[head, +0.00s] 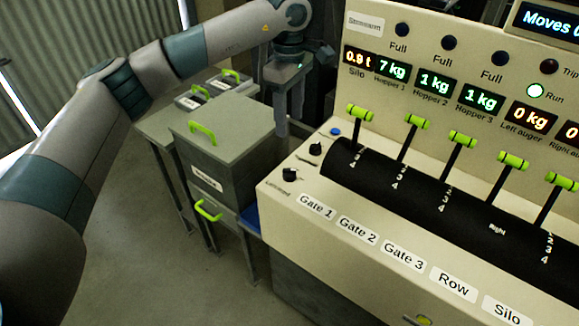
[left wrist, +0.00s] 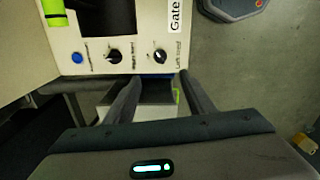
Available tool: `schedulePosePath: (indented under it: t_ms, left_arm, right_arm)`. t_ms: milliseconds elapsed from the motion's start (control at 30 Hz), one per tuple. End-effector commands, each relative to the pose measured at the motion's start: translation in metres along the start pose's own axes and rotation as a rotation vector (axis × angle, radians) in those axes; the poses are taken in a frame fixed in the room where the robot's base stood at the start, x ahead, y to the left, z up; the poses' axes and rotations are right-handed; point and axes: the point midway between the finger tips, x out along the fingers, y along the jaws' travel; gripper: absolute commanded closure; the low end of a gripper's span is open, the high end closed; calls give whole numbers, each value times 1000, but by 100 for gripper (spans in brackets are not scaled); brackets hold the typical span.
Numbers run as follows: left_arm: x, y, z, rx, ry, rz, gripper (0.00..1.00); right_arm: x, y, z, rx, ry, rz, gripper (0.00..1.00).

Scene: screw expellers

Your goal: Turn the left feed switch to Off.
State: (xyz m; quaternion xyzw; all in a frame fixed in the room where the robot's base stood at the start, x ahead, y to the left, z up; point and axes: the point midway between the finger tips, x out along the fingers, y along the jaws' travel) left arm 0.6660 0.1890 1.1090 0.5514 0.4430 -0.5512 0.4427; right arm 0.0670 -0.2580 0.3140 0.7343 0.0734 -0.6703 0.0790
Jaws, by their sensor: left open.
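The left feed switch (head: 290,175) is a small black knob near the left corner of the cream console's sloping top. It also shows in the left wrist view as a round black knob (left wrist: 160,56) beside its "Left feed" label. Its setting is too small to read. A similar knob (head: 315,149) sits behind it, with a blue button (head: 335,131) farther back. My left gripper (head: 289,128) hangs fingers down, just beyond the console's left edge. In the left wrist view its spread fingers (left wrist: 160,80) are empty and apart from the switch. My right gripper is out of view.
Several green-topped levers (head: 462,139) rise from the black drum on the console. A grey box (head: 222,135) with green handles stands left of the console, with small trays (head: 195,98) behind it. Readouts line the upright panel. Floor is clear at lower left.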

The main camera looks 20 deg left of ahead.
Motion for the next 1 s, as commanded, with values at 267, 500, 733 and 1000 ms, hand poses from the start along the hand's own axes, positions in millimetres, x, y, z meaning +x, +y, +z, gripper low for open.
schedulePosePath:
  t_ms: [267, 500, 733, 1000]
  left_arm:
    - [25, -1, 0, 0, -1, -3, 51]
    - [66, -1, 0, 0, -1, -5, 51]
    - [108, -1, 0, 0, -2, -4, 51]
    - [150, -1, 1, 0, -2, -4, 51]
  right_arm:
    - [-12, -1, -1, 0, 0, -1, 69]
    - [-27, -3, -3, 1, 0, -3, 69]
    - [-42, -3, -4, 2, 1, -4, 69]
    - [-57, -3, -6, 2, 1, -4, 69]
